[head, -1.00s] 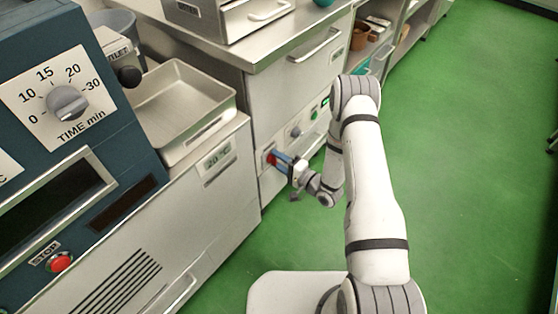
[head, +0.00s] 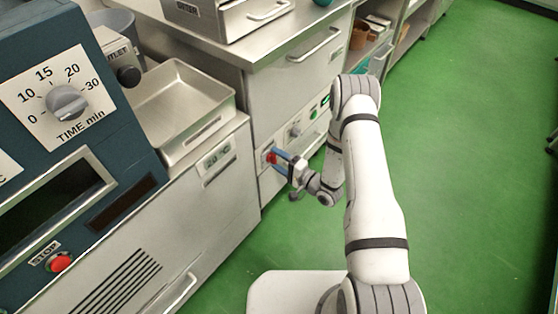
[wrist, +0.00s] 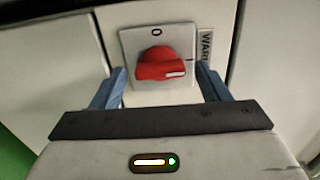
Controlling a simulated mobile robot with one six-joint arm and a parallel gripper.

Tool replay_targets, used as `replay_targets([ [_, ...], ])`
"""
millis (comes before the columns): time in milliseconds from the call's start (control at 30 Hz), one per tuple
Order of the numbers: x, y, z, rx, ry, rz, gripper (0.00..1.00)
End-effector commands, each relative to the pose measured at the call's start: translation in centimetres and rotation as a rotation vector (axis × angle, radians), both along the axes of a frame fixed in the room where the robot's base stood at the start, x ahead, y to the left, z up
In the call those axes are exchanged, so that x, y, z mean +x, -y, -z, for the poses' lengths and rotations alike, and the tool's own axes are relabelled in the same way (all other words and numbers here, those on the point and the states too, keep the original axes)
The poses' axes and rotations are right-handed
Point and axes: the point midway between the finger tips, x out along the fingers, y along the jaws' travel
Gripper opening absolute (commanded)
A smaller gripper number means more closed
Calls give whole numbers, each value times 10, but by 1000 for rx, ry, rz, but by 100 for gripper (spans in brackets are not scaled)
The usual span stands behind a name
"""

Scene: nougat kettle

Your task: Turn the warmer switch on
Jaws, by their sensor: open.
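The warmer switch is a red rotary knob (wrist: 160,63) on a pale square plate (wrist: 130,40) in the wrist view. A "0" mark is at the top of the plate, and the knob's white pointer line faces right, away from the 0. A partly cut-off label reading "WAR" (wrist: 206,46) is beside the plate. My gripper (wrist: 160,84) is open, with one blue finger on each side of the knob and gaps visible between. In the head view, the knob (head: 271,157) is partly hidden by my gripper (head: 280,160) at the cabinet front.
A steel tray (head: 190,100) sits on the counter at left. The blue machine with a timer dial (head: 67,102) fills the left side. Green floor at right is clear.

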Motion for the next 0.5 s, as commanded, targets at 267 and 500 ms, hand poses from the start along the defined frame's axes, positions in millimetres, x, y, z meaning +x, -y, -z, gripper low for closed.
replay_targets([
  [267,-23,32,-1,0,-4,5,69],
  [500,-44,57,0,0,-3,4,69],
])
